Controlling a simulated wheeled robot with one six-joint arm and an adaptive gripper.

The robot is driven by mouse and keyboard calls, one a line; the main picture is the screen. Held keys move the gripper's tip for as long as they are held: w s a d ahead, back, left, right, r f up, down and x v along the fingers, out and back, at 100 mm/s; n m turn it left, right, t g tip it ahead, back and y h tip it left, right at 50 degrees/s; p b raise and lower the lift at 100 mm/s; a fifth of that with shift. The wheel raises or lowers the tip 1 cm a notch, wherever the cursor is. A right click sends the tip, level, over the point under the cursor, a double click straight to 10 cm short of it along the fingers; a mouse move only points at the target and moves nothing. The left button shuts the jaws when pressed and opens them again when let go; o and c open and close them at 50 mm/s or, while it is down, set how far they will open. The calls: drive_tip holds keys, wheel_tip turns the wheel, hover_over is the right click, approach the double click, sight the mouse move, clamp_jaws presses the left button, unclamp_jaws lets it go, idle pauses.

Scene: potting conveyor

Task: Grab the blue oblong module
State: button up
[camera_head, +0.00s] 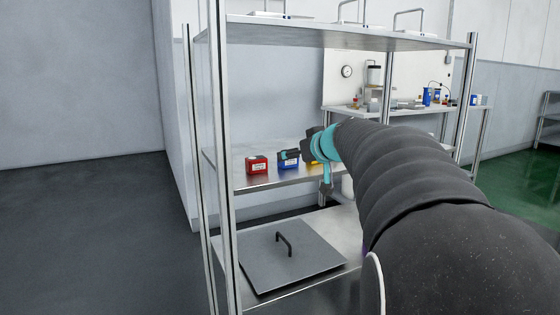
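The blue oblong module (289,164) stands on the middle shelf of the metal rack, between a red module (257,165) and a yellow one (313,160). It has a pale label on its front.
The rack's upright post (222,150) stands left of the modules. The top shelf (340,36) is overhead. A grey lid (288,259) with a black handle lies on the lower shelf. A workbench (400,112) with items stands behind. The floor at left is clear.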

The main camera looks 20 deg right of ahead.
sight(289, 167)
drive_tip(key=x, duration=0.5)
drive_tip(key=shift+s+a+f, duration=0.1)
drive_tip(key=shift+a+f, duration=0.05)
drive_tip(key=shift+a, duration=0.05)
drive_tip(key=c, duration=1.3)
